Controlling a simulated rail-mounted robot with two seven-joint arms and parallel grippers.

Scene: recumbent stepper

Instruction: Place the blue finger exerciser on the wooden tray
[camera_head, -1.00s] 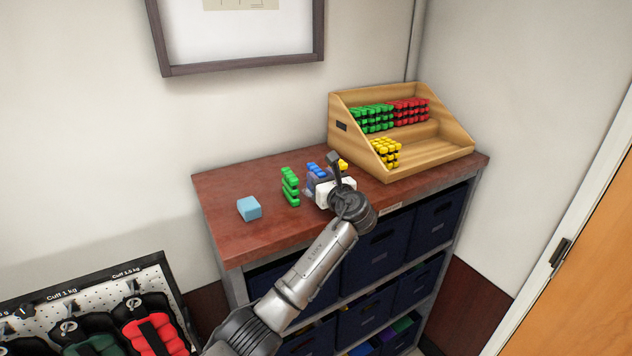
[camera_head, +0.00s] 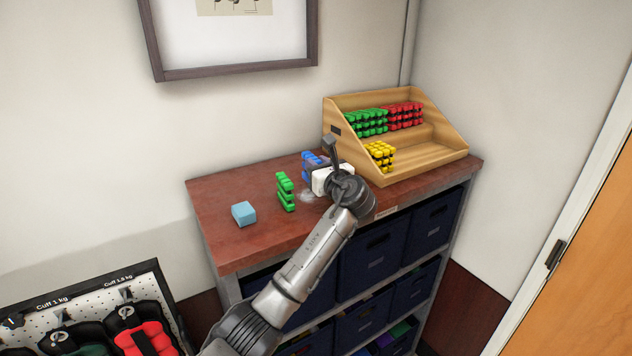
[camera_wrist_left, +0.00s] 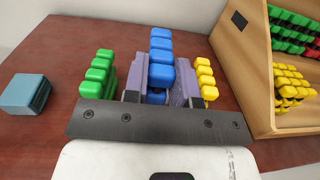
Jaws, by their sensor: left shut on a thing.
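The blue finger exerciser (camera_wrist_left: 161,62) is between the two purple-grey fingers of my left gripper (camera_wrist_left: 162,82) in the left wrist view, and the jaws are shut on it. In the head view the blue exerciser (camera_head: 309,165) shows just behind my left gripper (camera_head: 318,176), over the cabinet top; I cannot tell if it is clear of the surface. The wooden tray (camera_head: 446,162) is a tiered rack at the right end of the cabinet. It holds green and red exercisers on the upper tier and yellow ones at the lower left. My right gripper is not in view.
A green exerciser (camera_head: 286,192) stands left of my gripper, and a light blue block (camera_head: 243,213) lies further left on the reddish cabinet top (camera_head: 226,190). A loose yellow exerciser (camera_wrist_left: 206,80) stands right of my gripper. The tray's slanted side wall (camera_wrist_left: 243,60) is to the right.

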